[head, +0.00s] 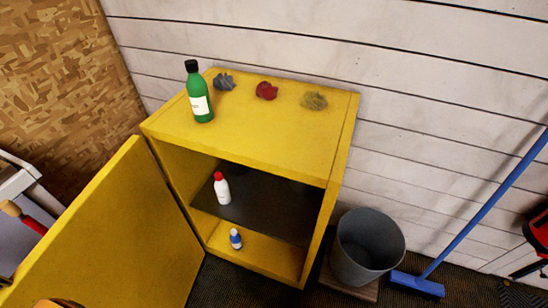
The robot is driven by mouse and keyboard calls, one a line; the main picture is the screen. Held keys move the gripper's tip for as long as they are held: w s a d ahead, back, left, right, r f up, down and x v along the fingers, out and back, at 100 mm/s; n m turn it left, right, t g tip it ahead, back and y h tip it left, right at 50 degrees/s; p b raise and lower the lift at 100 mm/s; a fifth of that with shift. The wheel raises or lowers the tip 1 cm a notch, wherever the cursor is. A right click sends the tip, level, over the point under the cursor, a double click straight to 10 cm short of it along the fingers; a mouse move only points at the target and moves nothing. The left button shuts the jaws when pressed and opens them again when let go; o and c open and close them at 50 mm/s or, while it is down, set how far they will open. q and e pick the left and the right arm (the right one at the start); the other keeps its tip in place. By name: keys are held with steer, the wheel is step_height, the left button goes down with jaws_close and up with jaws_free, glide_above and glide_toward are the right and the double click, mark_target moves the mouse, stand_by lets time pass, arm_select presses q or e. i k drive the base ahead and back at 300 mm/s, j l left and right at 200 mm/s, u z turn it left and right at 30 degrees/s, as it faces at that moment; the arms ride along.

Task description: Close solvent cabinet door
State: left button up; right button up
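The yellow solvent cabinet (265,125) stands against the white plank wall in the head view. Its door (105,235) is swung wide open to the left, hinged on the cabinet's left front edge. Inside, a white bottle with a red cap (222,188) stands on the dark shelf (265,212). A small blue and white bottle (235,239) stands on the cabinet floor. Neither gripper can be made out. A small orange and dark sliver shows at the bottom left edge, in front of the door; I cannot tell what it is.
A grey bucket (367,248) and a blue broom (470,225) stand to the right. A red-handled tool (28,221) is left of the door.

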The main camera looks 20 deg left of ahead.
mark_target(125, 241)
steer(key=u, duration=0.4)
steer(key=k+j+u, duration=0.1)
steer(key=u, duration=0.3)
steer(key=j+u, duration=0.15)
steer(key=u, duration=0.25)
steer(key=j+u, duration=0.1)
steer(key=u, duration=0.3)
